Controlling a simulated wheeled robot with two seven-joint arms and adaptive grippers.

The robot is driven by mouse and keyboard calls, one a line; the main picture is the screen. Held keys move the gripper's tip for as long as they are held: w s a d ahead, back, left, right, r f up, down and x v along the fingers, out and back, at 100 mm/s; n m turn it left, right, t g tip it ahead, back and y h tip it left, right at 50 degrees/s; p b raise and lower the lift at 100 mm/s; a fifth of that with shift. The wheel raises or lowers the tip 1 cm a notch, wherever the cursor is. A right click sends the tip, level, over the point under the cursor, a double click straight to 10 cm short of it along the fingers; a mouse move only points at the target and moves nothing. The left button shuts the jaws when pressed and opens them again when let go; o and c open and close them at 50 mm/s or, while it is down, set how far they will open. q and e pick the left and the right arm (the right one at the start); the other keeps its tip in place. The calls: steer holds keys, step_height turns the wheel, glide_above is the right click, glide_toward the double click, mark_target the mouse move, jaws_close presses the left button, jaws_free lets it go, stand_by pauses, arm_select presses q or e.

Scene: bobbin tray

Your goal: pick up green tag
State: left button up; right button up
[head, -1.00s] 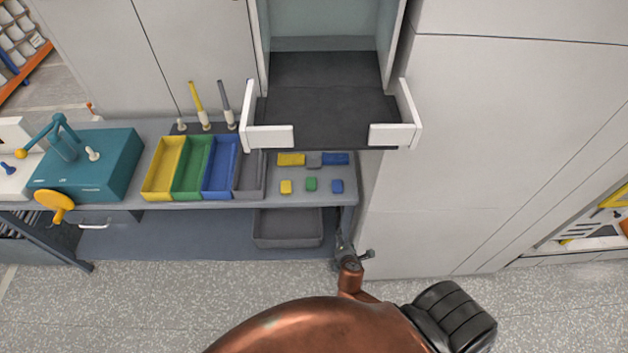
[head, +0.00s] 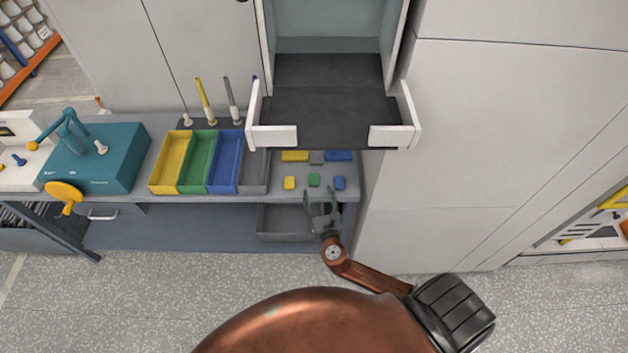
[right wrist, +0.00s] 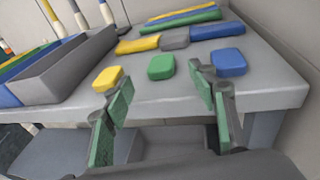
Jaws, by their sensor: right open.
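The green tag (head: 314,180) lies on the grey bench top between a yellow tag (head: 290,183) and a blue tag (head: 339,183). In the right wrist view the green tag (right wrist: 161,67) sits ahead, between the lines of my fingers. My right gripper (head: 322,200) is open and empty at the bench's front edge, just short of the green tag. Its green-padded fingers (right wrist: 160,98) stand apart in the right wrist view, the right one close to the blue tag (right wrist: 229,62). My left gripper is not in view.
Yellow, green, blue and grey trays (head: 254,172) stand left of the tags. Larger yellow, grey and blue pieces lie behind them, partly under an overhanging white-fronted drawer (head: 272,135). A grey bin (head: 277,222) sits below the bench top.

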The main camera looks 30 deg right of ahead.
mark_target(315, 183)
steer(key=x, duration=0.5)
steer(key=shift+w+d+f, duration=0.1)
steer(key=shift+w+d, duration=0.05)
steer(key=shift+w, duration=0.25)
steer(key=shift+c, duration=0.4)
steer(key=c, duration=1)
